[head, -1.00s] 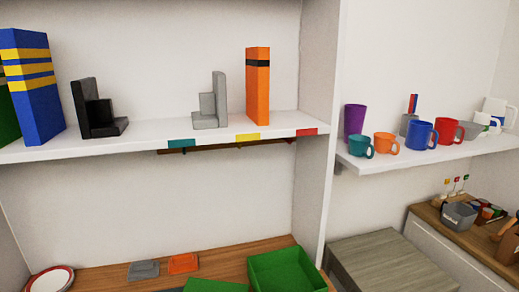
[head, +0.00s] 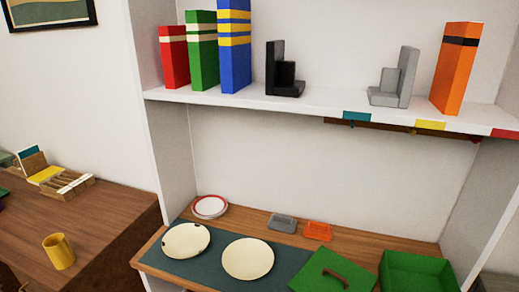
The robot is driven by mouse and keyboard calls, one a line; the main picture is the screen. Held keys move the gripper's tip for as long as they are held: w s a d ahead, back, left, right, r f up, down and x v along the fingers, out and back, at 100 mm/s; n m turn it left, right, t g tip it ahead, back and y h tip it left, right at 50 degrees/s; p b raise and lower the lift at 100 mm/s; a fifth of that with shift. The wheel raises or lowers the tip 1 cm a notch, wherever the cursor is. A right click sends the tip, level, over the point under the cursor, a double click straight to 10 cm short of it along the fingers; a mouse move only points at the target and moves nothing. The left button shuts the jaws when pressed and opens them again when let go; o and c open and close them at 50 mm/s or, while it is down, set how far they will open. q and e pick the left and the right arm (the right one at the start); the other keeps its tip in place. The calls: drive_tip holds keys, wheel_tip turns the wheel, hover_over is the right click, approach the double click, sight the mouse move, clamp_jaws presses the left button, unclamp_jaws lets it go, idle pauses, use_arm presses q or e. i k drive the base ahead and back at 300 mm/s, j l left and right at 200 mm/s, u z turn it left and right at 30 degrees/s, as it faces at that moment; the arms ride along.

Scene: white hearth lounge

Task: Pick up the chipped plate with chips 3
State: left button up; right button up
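Two cream plates lie flat on a dark blue-grey mat (head: 215,252) on the lower wooden shelf. The left cream plate (head: 186,240) has small dark marks at its rim that look like chips. The right cream plate (head: 248,258) has at most a faint mark near its upper rim; its chips are too small to count. A white plate with a red rim (head: 210,206) lies behind them at the back of the shelf. Neither of my grippers is in view.
A green lid (head: 322,266) and green box (head: 420,268) stand right of the plates. Grey (head: 282,222) and orange (head: 318,231) small items lie behind. The upper shelf (head: 300,104) overhangs with books and bookends. A yellow cup (head: 59,251) stands on the left table (head: 105,225).

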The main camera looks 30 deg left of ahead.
sight(186, 241)
drive_tip(key=u, duration=0.4)
drive_tip(key=k+j+u, duration=0.1)
drive_tip(key=u, duration=0.65)
drive_tip(key=j+u, duration=0.15)
drive_tip(key=u, duration=0.25)
